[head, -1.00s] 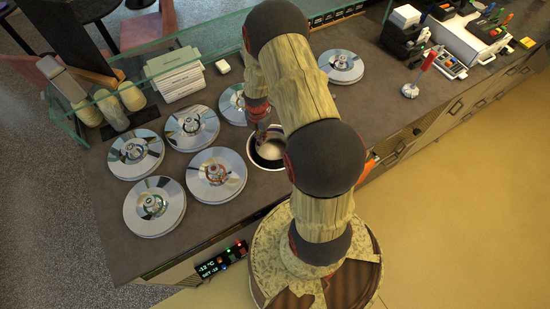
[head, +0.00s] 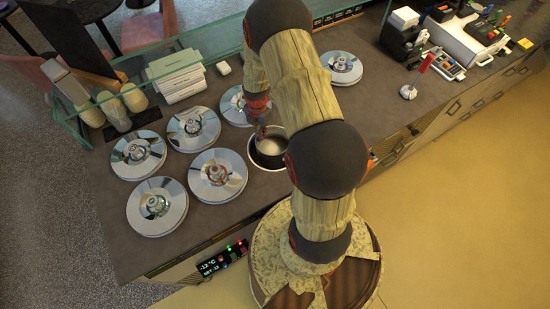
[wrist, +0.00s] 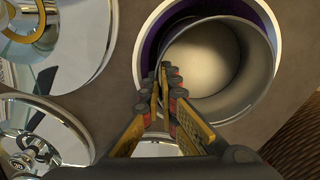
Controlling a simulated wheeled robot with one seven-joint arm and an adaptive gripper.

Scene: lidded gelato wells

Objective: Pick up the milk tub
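The milk tub (head: 271,146) is a round grey metal tub with a pale cream inside. It shows large in the wrist view (wrist: 205,62), off-centre over the open well (wrist: 156,35), whose inner wall is dark purple. In the head view the tub stands high in the well, with the dark well wall (head: 263,161) showing below it. My gripper (wrist: 166,80) has its fingertips close together on the tub's near-left rim, one finger on each side of the wall. The tub's underside is hidden.
Several round shiny lids with knobs cover the counter left of the well, including one (head: 217,175) close by. Another lid (head: 341,67) lies to the right. A glass screen (head: 180,48) runs along the back. A temperature display (head: 222,259) is on the front.

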